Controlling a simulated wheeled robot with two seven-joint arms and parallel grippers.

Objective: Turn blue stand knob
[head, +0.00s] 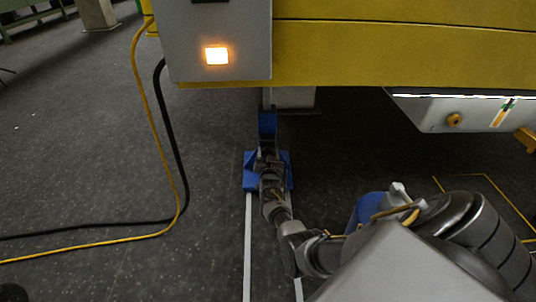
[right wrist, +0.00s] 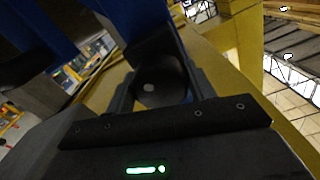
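The blue stand (head: 267,123) rises from a blue base (head: 249,172) on the floor, under the yellow boom. My right arm reaches to it from the lower right. My right gripper (head: 268,150) is at the stand's post and hides part of it. In the right wrist view, a dark round knob (right wrist: 160,84) with a pale centre spot lies between the two fingers of my right gripper (right wrist: 158,92). Blue stand parts (right wrist: 135,18) show just beyond. The fingers are apart, one on each side of the knob; whether they press on it cannot be told. My left gripper is not in view.
The yellow boom (head: 400,50) spans the top, with a grey box (head: 215,30) bearing a lit lamp. A yellow cable (head: 160,140) and a black cable (head: 178,160) hang down and run left over the floor. White floor lines (head: 247,245) lead to the stand.

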